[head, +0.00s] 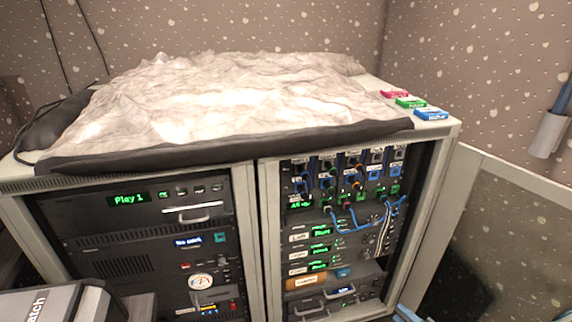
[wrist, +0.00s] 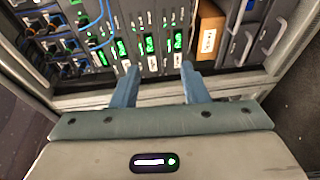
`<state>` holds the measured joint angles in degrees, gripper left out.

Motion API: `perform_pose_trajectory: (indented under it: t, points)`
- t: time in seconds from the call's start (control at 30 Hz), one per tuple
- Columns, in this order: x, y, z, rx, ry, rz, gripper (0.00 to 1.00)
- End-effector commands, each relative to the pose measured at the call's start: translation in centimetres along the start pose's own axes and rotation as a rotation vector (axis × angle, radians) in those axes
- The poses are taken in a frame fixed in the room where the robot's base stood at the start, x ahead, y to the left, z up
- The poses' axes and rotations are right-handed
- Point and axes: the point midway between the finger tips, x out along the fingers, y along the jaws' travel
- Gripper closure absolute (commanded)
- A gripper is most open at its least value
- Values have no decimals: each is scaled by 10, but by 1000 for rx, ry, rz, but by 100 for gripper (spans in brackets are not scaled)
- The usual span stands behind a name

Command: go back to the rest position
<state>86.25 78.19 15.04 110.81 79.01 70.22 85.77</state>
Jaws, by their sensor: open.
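In the wrist view my gripper (wrist: 160,68) shows two blue-grey fingers set well apart, with nothing between them. It faces the front of the equipment rack, whose lower modules, with green displays and white labels (wrist: 152,64), lie beyond the fingertips. I see no finger touching the rack, but the exact gap is hard to tell. In the head view the rack (head: 245,200) stands ahead, with a left bay and a right bay. A small bluish part shows at the bottom edge beside the right bay; I cannot tell if it is my gripper.
Blue patch cables (head: 365,228) loop out from the right bay's panel. A crumpled pale cover (head: 230,95) lies on the rack top, beside red (head: 395,94), green (head: 410,103) and blue (head: 431,114) small boxes. A framed panel (head: 500,235) stands right of the rack.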

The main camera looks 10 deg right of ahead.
Motion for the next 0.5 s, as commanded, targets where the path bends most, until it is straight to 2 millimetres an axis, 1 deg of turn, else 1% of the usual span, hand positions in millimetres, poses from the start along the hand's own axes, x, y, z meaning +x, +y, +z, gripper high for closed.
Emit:
perform_pose_trajectory:
  t: [0.03,0.17,0.27,0.3,0.5]
  points:
    - [6,14,-4,-47,44,-14,59]
    - [20,46,-18,-201,181,-47,59]
    - [33,79,-36,-368,328,-74,59]
    - [38,93,-44,-442,392,-81,59]
    - [56,157,-87,-807,709,-81,59]
